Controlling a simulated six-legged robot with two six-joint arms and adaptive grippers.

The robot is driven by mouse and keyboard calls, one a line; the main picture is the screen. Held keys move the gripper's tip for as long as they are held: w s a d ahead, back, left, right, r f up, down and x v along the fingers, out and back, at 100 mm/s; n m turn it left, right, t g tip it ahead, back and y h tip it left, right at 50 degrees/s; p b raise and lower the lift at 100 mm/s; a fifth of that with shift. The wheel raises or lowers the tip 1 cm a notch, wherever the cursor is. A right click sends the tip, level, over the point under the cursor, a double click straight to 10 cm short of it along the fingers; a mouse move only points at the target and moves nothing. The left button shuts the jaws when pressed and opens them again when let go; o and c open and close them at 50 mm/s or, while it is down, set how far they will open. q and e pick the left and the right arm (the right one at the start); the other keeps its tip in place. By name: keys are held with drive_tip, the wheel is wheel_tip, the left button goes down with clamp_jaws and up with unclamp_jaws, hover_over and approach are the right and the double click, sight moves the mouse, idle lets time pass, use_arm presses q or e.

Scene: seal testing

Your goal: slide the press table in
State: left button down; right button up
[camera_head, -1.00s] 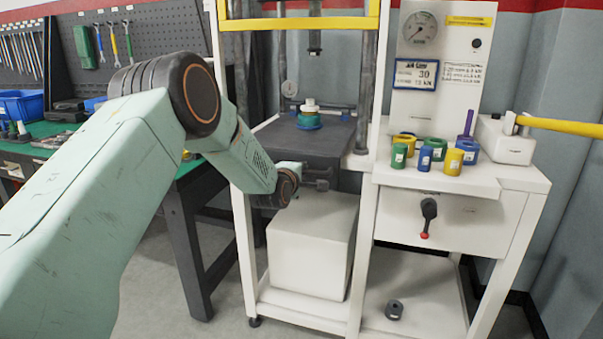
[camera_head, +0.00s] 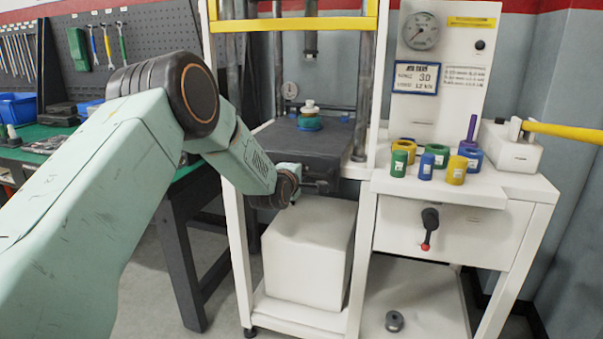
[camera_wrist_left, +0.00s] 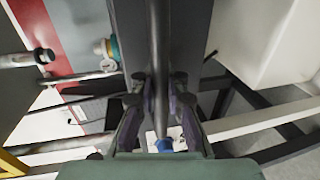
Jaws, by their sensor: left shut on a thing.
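The press table (camera_head: 283,139) is a dark grey slab between the uprights of the white press frame (camera_head: 238,240). A stack of green and white round parts (camera_head: 309,122) stands on it. My left gripper (camera_head: 308,188) is at the table's front edge, shut on its dark bar handle (camera_head: 328,186). In the left wrist view, the fingers of my left gripper (camera_wrist_left: 158,98) sit on either side of the long dark handle bar (camera_wrist_left: 157,45). The head view shows the fingers only small and partly hidden by the wrist. My right gripper is out of view.
A white box (camera_head: 308,260) stands under the table on the lower shelf. At right, a white counter (camera_head: 500,190) bears several coloured rings and a pump with a yellow lever (camera_head: 565,129). A green-topped workbench (camera_head: 40,140) stands at left. A yellow crossbar (camera_head: 295,24) spans the press above.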

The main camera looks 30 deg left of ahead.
use_arm(q)
drive_tip(key=shift+w+a+r, duration=0.1)
drive_tip(key=shift+w+r, duration=0.1)
drive_tip(key=shift+w, duration=0.15)
idle(0.4)
drive_tip(key=c, duration=1.5)
unclamp_jaws()
drive_tip(key=shift+s, duration=0.15)
drive_tip(key=shift+o, duration=0.7)
drive_tip(key=shift+f, duration=0.15)
drive_tip(key=v, duration=1.1)
drive_tip(key=shift+s, duration=0.35)
